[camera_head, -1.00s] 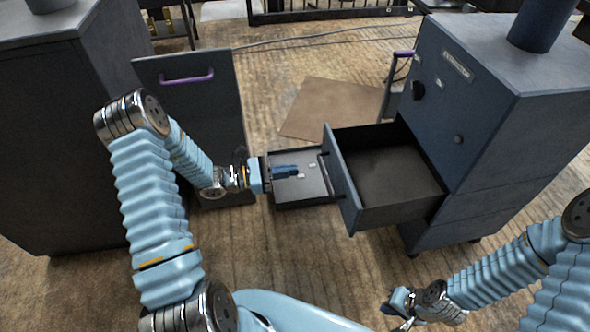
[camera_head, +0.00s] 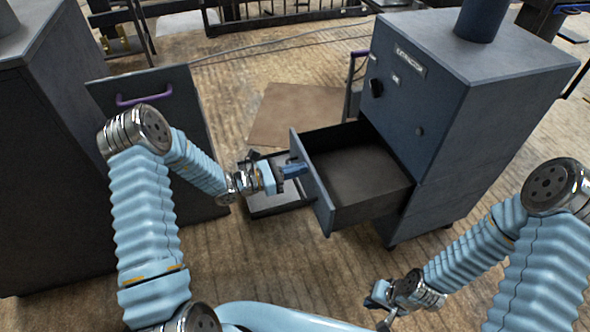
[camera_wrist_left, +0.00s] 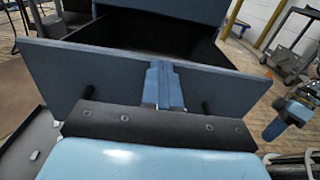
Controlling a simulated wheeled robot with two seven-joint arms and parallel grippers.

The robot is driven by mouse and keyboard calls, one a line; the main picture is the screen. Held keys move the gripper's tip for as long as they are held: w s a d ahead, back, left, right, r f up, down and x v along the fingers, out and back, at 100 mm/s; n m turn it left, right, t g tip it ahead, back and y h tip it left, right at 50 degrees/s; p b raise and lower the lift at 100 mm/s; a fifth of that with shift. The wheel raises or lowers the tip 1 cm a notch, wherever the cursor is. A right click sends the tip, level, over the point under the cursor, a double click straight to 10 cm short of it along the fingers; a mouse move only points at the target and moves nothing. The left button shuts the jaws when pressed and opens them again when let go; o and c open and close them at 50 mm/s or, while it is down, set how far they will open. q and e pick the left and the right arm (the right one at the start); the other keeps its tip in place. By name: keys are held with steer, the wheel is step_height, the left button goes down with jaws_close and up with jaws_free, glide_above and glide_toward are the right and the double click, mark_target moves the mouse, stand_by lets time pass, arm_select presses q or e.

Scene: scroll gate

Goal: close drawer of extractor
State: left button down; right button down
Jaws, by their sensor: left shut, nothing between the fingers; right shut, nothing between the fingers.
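The blue-grey extractor (camera_head: 440,115) stands at the right in the head view, with its drawer (camera_head: 360,175) pulled out to the left. The drawer is empty inside. My left gripper (camera_head: 298,171) is shut and empty at the drawer's front panel (camera_head: 312,188). In the left wrist view the shut fingers (camera_wrist_left: 163,88) lie against or just before the front panel (camera_wrist_left: 95,80), between the two ends of the handle; whether they touch is hard to tell. My right gripper (camera_head: 380,306) is low at the front right, apart from the extractor, small and partly hidden.
A dark tray (camera_head: 272,203) lies under and left of the drawer. A dark cabinet (camera_head: 45,170) with a purple-handled panel (camera_head: 150,95) stands at the left. A brown mat (camera_head: 285,112) lies behind. The wooden floor in front of the extractor is clear.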

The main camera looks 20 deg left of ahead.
arm_select(q)
steer(key=b+x, duration=0.6)
steer(key=x, duration=1.5)
steer(key=shift+w+d, duration=0.3)
steer(key=shift+a, duration=0.15)
